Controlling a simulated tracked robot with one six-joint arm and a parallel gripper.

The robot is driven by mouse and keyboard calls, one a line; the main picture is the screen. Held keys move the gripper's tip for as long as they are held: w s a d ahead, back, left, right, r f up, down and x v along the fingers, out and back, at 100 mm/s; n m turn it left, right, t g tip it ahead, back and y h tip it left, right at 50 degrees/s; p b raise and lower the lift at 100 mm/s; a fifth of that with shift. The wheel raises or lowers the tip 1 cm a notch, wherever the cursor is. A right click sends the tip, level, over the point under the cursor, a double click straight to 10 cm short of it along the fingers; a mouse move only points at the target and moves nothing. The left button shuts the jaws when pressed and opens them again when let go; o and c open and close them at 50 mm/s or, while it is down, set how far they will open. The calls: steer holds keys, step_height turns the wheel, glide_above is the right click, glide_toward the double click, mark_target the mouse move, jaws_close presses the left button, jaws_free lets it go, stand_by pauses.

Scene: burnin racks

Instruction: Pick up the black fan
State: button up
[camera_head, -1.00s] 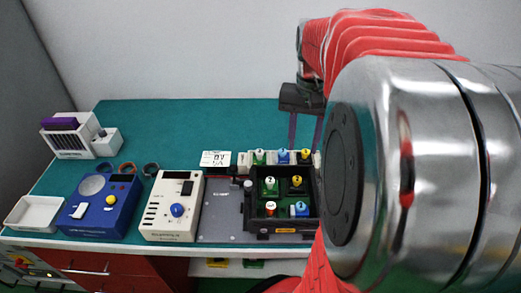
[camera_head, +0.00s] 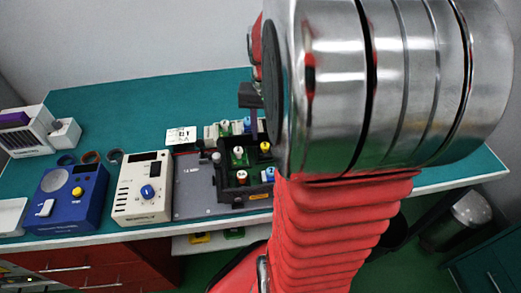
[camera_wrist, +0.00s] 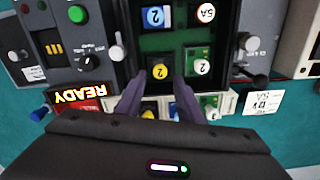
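I cannot make out a black fan in either view. My gripper (camera_wrist: 156,90) is open in the wrist view, its two dark fingers apart and pointing at the black tray (camera_wrist: 131,25). In the head view my gripper (camera_head: 254,132) hangs over the back of the tray (camera_head: 226,180), partly hidden by my arm. The tray's right part is hidden.
A white device (camera_head: 142,190), a blue device (camera_head: 70,195) and several rings (camera_head: 91,157) are at left. The back of the green table (camera_head: 150,105) is clear.

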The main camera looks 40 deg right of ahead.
mark_target(265, 144)
steer(key=shift+w+f, duration=0.1)
steer(key=shift+f, duration=2.5)
steer(key=shift+c, duration=0.3)
jaws_close()
steer(key=shift+r, duration=0.1)
step_height(265, 144, up, 10)
